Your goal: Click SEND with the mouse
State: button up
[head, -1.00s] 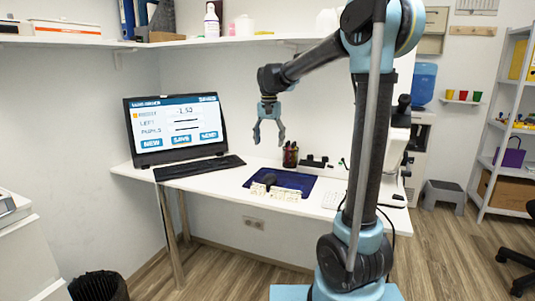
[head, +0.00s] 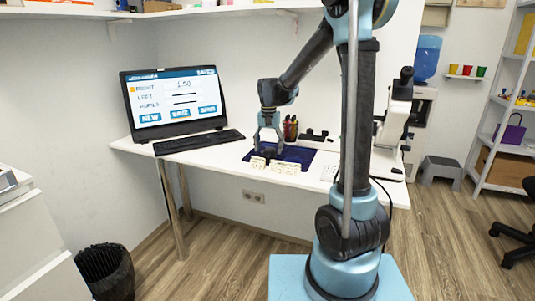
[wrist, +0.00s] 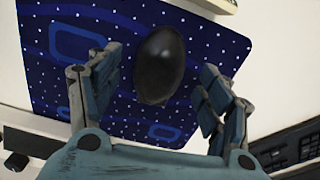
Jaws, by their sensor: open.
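The mouse (wrist: 160,65) is a black oval on the dark blue patterned mat (wrist: 215,40). In the wrist view my gripper (wrist: 160,58) is open, with one finger on each side of the mouse and a gap to both. In the head view my gripper (head: 267,142) points down over the mat (head: 300,155) and partly hides the mouse; whether the fingers reach its height is unclear. The monitor (head: 172,100) shows rows RIGHT, LEFT and PUPILS, with 1.50 beside RIGHT. NEW, SAVE and the SEND button (head: 208,110) run along the bottom. No pointer is discernible.
A black keyboard (head: 198,141) lies before the monitor. Small pale pieces (head: 284,168) sit at the mat's front edge. A pen holder (head: 290,129) stands behind the mat, and a white instrument (head: 396,112) stands at the right end of the white desk (head: 226,156).

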jog(key=shift+f, duration=1.25)
jog(key=c, duration=1.2)
